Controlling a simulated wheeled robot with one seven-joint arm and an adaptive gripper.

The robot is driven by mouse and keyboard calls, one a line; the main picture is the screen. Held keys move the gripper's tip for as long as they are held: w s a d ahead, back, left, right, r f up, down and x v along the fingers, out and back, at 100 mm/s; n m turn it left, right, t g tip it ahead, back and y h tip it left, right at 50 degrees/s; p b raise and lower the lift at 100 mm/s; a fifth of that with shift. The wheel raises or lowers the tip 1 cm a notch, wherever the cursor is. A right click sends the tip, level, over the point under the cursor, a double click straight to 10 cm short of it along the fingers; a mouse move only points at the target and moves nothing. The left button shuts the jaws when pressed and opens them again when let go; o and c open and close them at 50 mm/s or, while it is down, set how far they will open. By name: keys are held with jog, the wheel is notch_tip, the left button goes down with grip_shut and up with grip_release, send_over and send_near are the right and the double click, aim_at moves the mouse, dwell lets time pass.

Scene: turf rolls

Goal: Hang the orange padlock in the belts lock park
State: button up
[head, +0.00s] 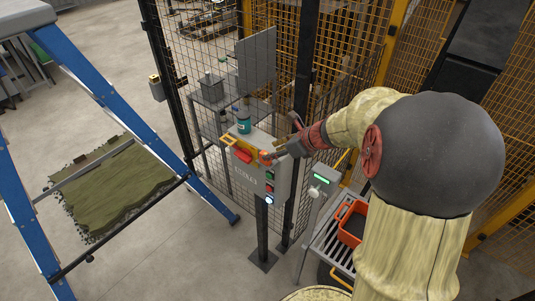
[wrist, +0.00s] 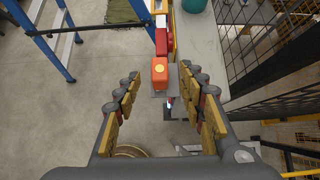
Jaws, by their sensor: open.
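The orange padlock (wrist: 159,72) sits near the middle of the wrist view, over a small grey plate. It also shows as a small orange shape in the head view (head: 265,159), at the front edge of the grey control box (head: 249,178). A yellow bracket (head: 238,145) with a red padlock (head: 243,157) is beside it on the box; the box's lettering is too small to read surely. My gripper (wrist: 158,104) is open, with its fingers spread left and right of the orange padlock's line, short of it. In the head view my gripper (head: 284,147) is close to the box's right side.
A teal canister (head: 244,124) stands on the box. Mesh fencing (head: 195,60) and dark posts are behind it. An orange crate (head: 349,232) is at lower right. The floor in front is clear.

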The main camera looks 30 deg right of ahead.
jog(key=v, duration=0.6)
jog(key=shift+s+r, duration=0.1)
dwell(0.4)
jog(key=s+a+f+n+g+h+b, duration=0.1)
jog(key=s+a+f+n+b, duration=0.3)
jog(key=n, duration=1.2)
jog(key=s+a+f+n+g+h+b, duration=0.1)
jog(key=s+a+f+n+b, duration=0.3)
jog(key=s+a+n+b, duration=0.7)
jog(key=s+a+n+h, duration=0.1)
jog(key=s+a+n, duration=0.3)
jog(key=n, duration=0.1)
jog(key=shift+s+a+f+g+b, duration=0.15)
jog(key=shift+s+f+g+b, duration=0.2)
jog(key=shift+s+g+b, duration=0.05)
